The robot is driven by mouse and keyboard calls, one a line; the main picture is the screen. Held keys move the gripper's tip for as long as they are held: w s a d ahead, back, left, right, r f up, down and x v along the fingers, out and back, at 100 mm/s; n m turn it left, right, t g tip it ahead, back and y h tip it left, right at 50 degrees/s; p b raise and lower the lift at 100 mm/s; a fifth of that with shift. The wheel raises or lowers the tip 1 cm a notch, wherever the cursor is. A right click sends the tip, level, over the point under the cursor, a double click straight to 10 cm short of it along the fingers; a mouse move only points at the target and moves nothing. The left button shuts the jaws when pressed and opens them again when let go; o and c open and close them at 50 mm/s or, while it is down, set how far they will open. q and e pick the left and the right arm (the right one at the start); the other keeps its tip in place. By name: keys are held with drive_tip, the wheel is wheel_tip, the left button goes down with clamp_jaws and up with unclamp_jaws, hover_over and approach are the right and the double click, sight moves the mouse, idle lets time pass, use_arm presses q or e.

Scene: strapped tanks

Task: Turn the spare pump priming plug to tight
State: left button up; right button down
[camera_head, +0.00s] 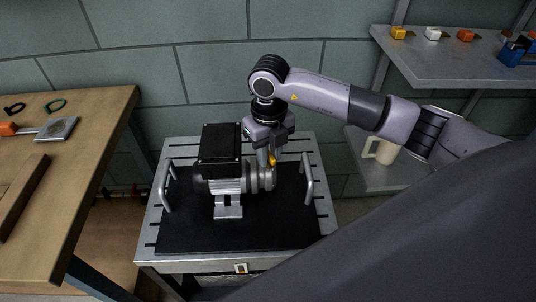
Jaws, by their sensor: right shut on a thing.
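The spare pump (226,182) stands on a black mat on a small metal cart. It has a black box on top, a grey ribbed body and a rounded silver end at the right. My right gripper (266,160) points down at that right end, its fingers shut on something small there. A small yellow-orange piece (273,159) shows by the fingertips. The fingers mostly hide what they hold; it sits where a priming plug would be, and I cannot tell how far it is turned. My left gripper is out of view.
The cart (150,246) has raised handles (307,178) at both sides. A wooden bench (100,125) with tools stands at the left. The mat's front (200,238) is clear.

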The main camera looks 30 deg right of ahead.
drive_tip(key=shift+m+p, duration=0.45)
drive_tip(key=shift+m, duration=0.95)
drive_tip(key=shift+m+p, duration=0.6)
drive_tip(key=shift+m, duration=0.5)
drive_tip(key=c, duration=1.1)
unclamp_jaws()
drive_tip(key=shift+o, duration=0.2)
